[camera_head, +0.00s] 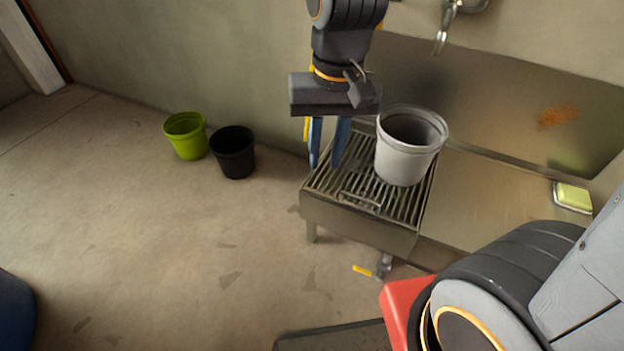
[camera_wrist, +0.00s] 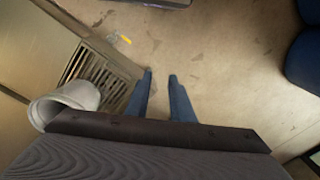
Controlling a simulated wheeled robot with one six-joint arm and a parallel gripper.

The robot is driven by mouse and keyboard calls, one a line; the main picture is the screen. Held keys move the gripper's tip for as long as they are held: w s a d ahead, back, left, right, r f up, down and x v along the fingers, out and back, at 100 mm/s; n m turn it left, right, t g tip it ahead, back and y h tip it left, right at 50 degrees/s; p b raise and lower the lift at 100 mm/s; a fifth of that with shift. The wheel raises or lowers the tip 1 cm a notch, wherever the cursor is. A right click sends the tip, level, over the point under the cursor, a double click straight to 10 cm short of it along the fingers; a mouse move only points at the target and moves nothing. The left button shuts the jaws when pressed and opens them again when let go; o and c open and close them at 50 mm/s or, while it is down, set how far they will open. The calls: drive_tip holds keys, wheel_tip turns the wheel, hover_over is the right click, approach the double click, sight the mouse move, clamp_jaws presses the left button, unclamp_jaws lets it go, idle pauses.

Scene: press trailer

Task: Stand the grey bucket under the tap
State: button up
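The grey bucket (camera_head: 405,160) stands upright on the slatted metal grate (camera_head: 341,197) in the head view. It also shows at the left edge of the wrist view (camera_wrist: 74,97), partly cut off by my gripper's body. The tap (camera_head: 442,36) is on the back wall, above and a little right of the bucket. My gripper (camera_head: 325,164) points down to the left of the bucket, apart from it. Its two blue fingers are spread with nothing between them, and they show in the wrist view (camera_wrist: 160,76) over the floor.
A green bucket (camera_head: 186,138) and a black bucket (camera_head: 233,153) stand on the floor by the wall at left. A green-and-white sponge (camera_head: 572,197) lies on the steel counter (camera_head: 490,195) at right. A small yellow object (camera_head: 362,270) lies below the grate.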

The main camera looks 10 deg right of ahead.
drive_tip(key=s+a+r+n, duration=0.1)
drive_tip(key=s+a+n, duration=0.2)
drive_tip(key=s+n, duration=0.2)
drive_tip(key=s, duration=0.3)
drive_tip(key=shift+a+r, duration=0.2)
drive_tip(key=shift+a, duration=0.1)
idle(0.6)
